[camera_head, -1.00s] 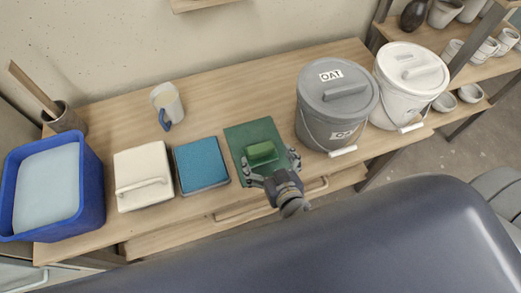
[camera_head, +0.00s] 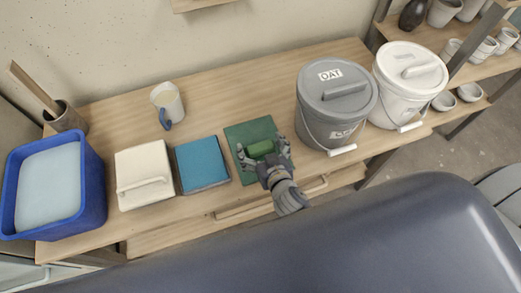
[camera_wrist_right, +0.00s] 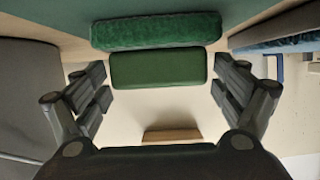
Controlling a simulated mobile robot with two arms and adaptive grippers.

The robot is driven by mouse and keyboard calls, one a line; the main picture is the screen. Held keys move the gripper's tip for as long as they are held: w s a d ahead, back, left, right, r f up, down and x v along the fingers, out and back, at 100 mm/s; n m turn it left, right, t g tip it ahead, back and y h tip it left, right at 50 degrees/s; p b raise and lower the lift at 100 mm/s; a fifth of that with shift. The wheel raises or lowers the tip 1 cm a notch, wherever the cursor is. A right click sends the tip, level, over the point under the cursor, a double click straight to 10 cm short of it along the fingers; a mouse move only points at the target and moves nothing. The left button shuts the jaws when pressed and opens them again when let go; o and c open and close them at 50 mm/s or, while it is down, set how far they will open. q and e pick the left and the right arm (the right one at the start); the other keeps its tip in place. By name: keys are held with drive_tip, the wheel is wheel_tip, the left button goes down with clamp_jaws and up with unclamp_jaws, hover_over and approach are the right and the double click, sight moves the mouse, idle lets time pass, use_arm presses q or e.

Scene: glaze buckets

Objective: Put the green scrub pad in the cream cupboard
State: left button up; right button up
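The green scrub pad (camera_head: 260,147) lies on a flat dark green square (camera_head: 251,128) on the table. In the right wrist view, the pad shows a smooth block (camera_wrist_right: 158,69) and a wider fuzzy green part (camera_wrist_right: 156,31). My right gripper (camera_head: 263,156) is open, with one finger on either side of the smooth block. A narrow gap shows at each side in the wrist view. The cream cupboard (camera_head: 140,165), a box shape with a bar handle at its front, stands left of the blue block. Its inside is not visible. My left gripper is out of view.
A blue block (camera_head: 202,161) stands between the cream cupboard and the green square. A blue tub (camera_head: 96,185) stands far left, a mug (camera_head: 168,98) behind. A grey bucket (camera_head: 335,95) and a white bucket (camera_head: 405,90) stand right. Bare tabletop lies behind the green square.

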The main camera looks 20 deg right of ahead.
drive_tip(key=c, duration=0.8)
drive_tip(key=shift+r, duration=0.1)
